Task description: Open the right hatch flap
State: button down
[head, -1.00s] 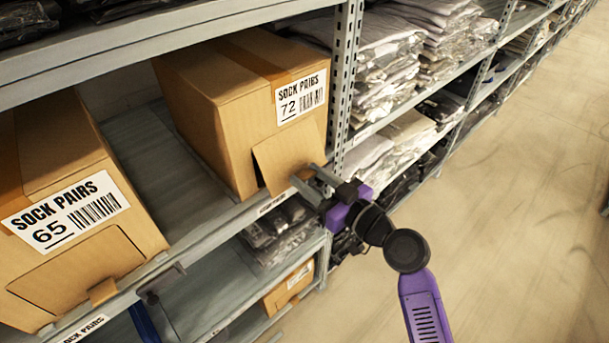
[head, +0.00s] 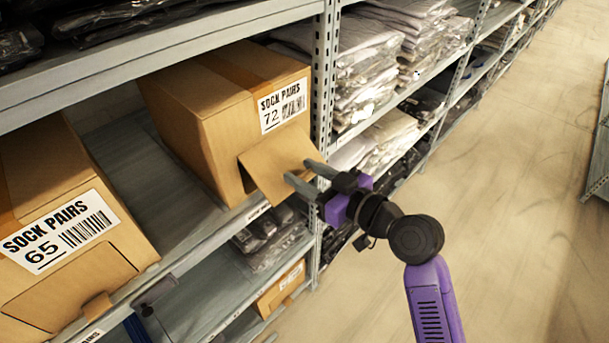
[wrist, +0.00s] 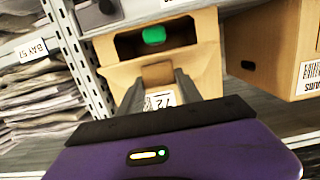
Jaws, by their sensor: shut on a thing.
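The right hatch flap (head: 275,166) is on the front of the cardboard box labelled SOCK PAIRS 72 (head: 200,122). My gripper (head: 301,173) is shut on the flap's outer edge. In the wrist view, my gripper (wrist: 157,84) has its two fingers either side of the flap's small tab (wrist: 157,74). Beyond the flap (wrist: 120,78), the box front (wrist: 206,50) shows a dark opening with a green item (wrist: 153,34) inside.
A second box labelled SOCK PAIRS 65 (head: 28,175) stands to the left with its flap (head: 70,285) closed. A perforated shelf post (head: 324,75) rises close beside the right box. Bagged garments (head: 390,45) fill shelves beyond. The aisle floor (head: 520,150) is clear.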

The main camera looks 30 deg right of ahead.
jog(key=shift+w+r, duration=0.1)
jog(key=shift+r, duration=0.4)
jog(key=c, duration=0.9)
grip_release()
jog(key=shift+a, duration=0.1)
jog(key=shift+o, duration=0.5)
jog(key=shift+f, duration=0.25)
jog(key=shift+f, duration=0.1)
jog(key=shift+s, duration=0.25)
jog(key=b+v, duration=0.2)
jog(key=v, duration=0.5)
jog(key=shift+s, duration=0.15)
